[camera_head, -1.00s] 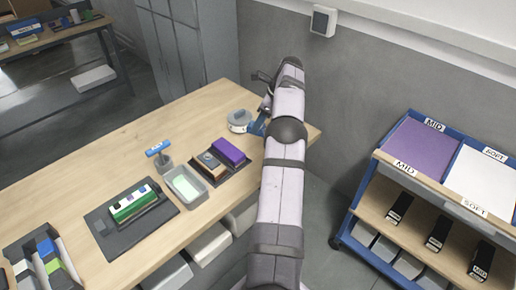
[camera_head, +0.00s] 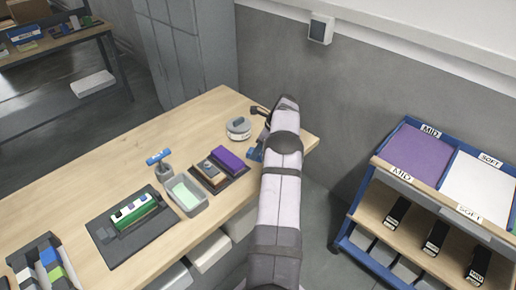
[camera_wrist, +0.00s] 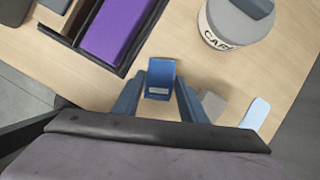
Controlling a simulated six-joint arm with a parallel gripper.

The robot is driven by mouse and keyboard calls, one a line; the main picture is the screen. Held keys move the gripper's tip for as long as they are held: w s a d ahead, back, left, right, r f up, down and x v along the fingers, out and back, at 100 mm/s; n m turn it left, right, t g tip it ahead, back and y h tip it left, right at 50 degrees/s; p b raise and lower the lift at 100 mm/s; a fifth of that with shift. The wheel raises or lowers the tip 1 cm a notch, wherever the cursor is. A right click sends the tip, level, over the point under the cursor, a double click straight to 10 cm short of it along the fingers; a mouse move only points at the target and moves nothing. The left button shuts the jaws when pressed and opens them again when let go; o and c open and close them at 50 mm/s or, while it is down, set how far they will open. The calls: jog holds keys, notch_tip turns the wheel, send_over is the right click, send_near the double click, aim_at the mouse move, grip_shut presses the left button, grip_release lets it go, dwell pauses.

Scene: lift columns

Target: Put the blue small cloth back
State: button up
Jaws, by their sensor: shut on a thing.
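The dark tray (camera_head: 238,180) with a purple block (camera_head: 228,158) is close by. The round canister (camera_head: 238,127) stands behind. A grey tub (camera_head: 185,207), a green block (camera_head: 133,215) on a mat and an organiser (camera_head: 35,245) lie left. A pale blue piece (camera_wrist: 257,112) lies right in the wrist view.

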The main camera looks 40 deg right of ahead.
jog(key=shift+f, duration=0.15)
jog(key=shift+f, duration=0.15)
jog(key=o, duration=1)
jog(key=shift+r, duration=0.35)
jog(key=b+v, duration=0.2)
jog(key=v, duration=1)
jog(key=shift+f+b, duration=0.1)
jog(key=shift+b, duration=0.3)
